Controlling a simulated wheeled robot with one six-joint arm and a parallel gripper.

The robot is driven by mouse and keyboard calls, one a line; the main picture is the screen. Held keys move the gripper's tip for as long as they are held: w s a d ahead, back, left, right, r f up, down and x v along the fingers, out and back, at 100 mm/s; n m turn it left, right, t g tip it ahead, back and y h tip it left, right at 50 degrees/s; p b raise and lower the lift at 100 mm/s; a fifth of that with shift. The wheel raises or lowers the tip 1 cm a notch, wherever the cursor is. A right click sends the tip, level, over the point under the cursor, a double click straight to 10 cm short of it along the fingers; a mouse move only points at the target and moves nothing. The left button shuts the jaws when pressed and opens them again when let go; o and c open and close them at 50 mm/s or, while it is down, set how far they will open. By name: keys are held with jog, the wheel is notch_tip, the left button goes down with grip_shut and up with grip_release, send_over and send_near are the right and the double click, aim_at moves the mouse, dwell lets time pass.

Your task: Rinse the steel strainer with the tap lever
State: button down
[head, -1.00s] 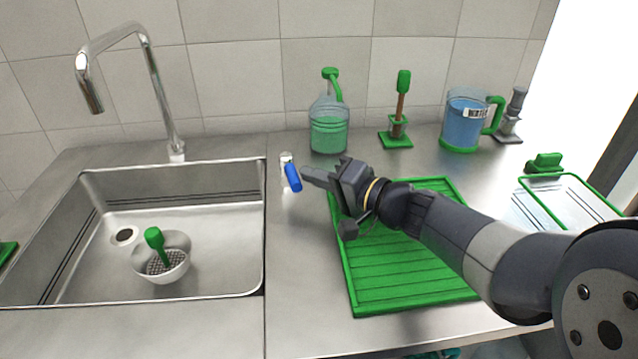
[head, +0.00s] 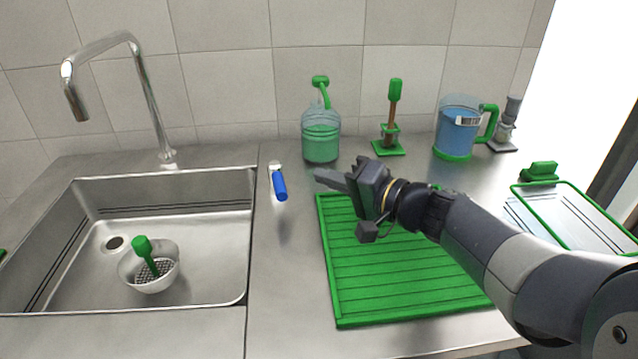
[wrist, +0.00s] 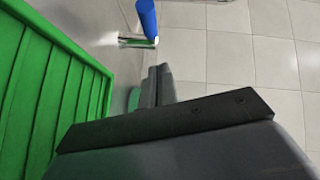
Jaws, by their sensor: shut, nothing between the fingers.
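The steel strainer (head: 160,282), a pale bowl with a perforated bottom and an upright green handle (head: 142,246), sits in the sink basin near the drain. The tap lever, with a blue grip (head: 279,186) on a small metal base, is on the counter right of the sink; the wrist view shows its blue grip (wrist: 147,17) at the top. The curved chrome tap (head: 150,95) stands behind the sink; no water shows at its spout. My gripper (head: 322,179) is shut and empty, right of the lever and apart from it, above the drainer's back left corner.
A green ribbed drainer (head: 345,300) lies right of the sink. Along the wall stand a green soap bottle (head: 321,145), a brush in a green stand (head: 391,125) and a blue jug (head: 455,135). A green-rimmed tray (head: 560,215) is at the right. Bare counter lies around the lever.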

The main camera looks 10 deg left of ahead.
jog(key=s+d, duration=0.1)
jog(key=s, duration=0.1)
jog(key=s+d, duration=0.4)
jog(key=s, duration=0.1)
jog(key=shift+r, duration=0.4)
notch_tip(320, 180, up, 5)
jog(key=p, duration=0.2)
jog(key=shift+s+p, duration=0.1)
jog(key=shift+p, duration=0.3)
jog(key=shift+f, duration=0.1)
notch_tip(320, 180, down, 5)
jog(key=b, duration=0.3)
jog(key=shift+a+f, duration=0.15)
jog(key=shift+w+a, duration=0.7)
jog(key=shift+w, duration=0.25)
jog(key=shift+w+a, duration=0.7)
jog(key=shift+w, duration=0.25)
